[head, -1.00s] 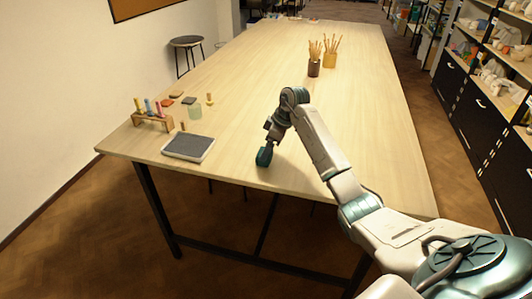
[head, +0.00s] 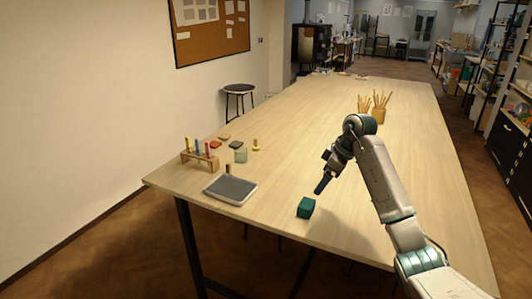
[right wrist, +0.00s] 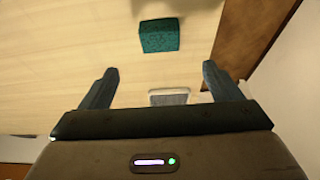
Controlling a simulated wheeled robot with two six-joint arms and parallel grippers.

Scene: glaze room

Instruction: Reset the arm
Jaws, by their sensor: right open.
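My right gripper (head: 322,184) is raised above the table (head: 290,130), open and empty, near the table's front part. In the right wrist view its two fingers (right wrist: 158,88) are spread wide with nothing between them. A dark green block (head: 306,207) rests on the table just below and left of the fingertips, apart from them. The block (right wrist: 159,35) also shows in the right wrist view, beyond the fingers. My left gripper is in neither view.
A grey-topped pad (head: 230,189) lies left of the block. A wooden rack (head: 200,161) with coloured sticks and several small pieces stand at the left edge. Pots of wooden tools (head: 378,115) stand farther back. A stool (head: 239,91) is by the wall. The middle of the table is clear.

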